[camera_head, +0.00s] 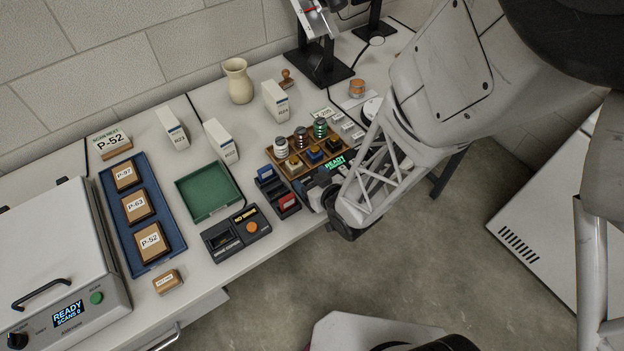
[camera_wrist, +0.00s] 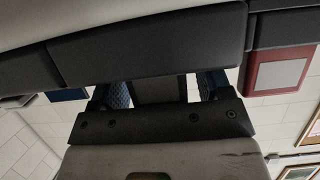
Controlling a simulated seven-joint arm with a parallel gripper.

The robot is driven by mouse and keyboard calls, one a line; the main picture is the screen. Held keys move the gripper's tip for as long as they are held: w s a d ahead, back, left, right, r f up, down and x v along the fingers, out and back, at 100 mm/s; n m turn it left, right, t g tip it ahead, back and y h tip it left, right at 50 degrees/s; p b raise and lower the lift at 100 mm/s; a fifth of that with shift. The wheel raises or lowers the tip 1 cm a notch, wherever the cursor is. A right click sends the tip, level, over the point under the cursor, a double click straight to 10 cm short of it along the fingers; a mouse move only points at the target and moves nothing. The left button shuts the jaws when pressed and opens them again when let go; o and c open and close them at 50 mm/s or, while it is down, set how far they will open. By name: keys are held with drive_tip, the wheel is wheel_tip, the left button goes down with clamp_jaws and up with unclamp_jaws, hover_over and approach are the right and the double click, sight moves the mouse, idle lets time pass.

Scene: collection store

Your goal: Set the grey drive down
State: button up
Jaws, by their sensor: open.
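In the wrist view, my gripper (camera_wrist: 163,88) is open, with a blue-padded finger on each side. A dark grey block, which looks like the grey drive (camera_wrist: 157,90), stands between the fingers. I cannot tell whether they touch it. In the head view, my gripper (camera_head: 318,192) is low at the bench's front edge, just right of a red drive (camera_head: 288,201) and a blue drive (camera_head: 266,171) in dark holders. The grey drive cannot be made out there behind my gripper. The red drive also shows at right in the wrist view (camera_wrist: 280,72).
A dark device with an orange button (camera_head: 236,233) and a green tray (camera_head: 208,193) stand left of the drives. A wooden rack with jars and blocks (camera_head: 299,162) is behind. A blue tray (camera_head: 153,263) holds labelled boxes. Bare bench shows near the vase (camera_head: 238,80).

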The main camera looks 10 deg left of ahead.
drive_tip(key=shift+s, duration=0.1)
drive_tip(key=shift+v, duration=3.85)
drive_tip(key=shift+r, duration=0.2)
